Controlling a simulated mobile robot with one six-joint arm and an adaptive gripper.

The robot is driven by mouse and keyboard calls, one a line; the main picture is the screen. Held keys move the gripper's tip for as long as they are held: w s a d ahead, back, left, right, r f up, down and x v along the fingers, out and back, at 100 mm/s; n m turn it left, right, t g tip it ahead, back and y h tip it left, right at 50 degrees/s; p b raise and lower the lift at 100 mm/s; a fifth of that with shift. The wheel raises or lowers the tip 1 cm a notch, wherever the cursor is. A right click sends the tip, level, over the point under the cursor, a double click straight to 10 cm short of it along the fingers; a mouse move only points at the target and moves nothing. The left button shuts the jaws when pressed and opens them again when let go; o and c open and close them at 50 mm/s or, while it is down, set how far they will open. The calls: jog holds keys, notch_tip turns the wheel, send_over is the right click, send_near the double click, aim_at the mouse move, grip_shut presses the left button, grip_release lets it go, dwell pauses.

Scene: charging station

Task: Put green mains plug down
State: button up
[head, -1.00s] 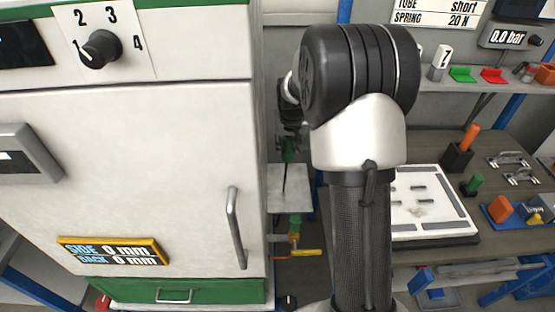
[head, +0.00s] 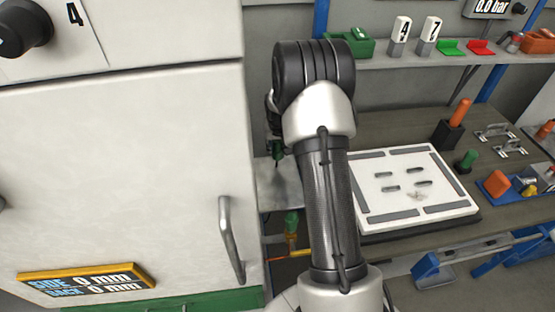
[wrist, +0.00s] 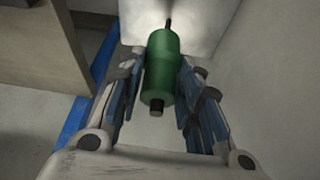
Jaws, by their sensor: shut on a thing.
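The green mains plug (wrist: 160,72) is a green cylinder with a dark tip and a dark cable end in the wrist view. My gripper (wrist: 163,68) is shut on it, with a blue-padded finger on each side. In the head view a small green part of the plug (head: 278,150) shows below my gripper (head: 272,122), partly hidden by my arm. A pale grey surface (head: 278,190) lies beneath the plug, between the cabinet and the bench. I cannot tell whether the plug touches it.
A large white cabinet (head: 120,150) with a handle (head: 231,240) stands close on the left. On the right, a bench holds a white slotted plate (head: 415,185), an orange-handled tool (head: 458,115) and a blue tray (head: 510,190). A green-topped valve (head: 291,222) sits below the pale surface.

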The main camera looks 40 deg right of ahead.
aim_at(278, 156)
jog(key=shift+f+b, duration=0.75)
jog(key=shift+f, duration=2.1)
jog(key=shift+f, duration=0.1)
jog(key=o, duration=1.1)
jog(key=p+v, duration=0.3)
jog(key=v, duration=0.9)
jog(key=shift+a, duration=0.1)
jog(key=shift+s, duration=0.1)
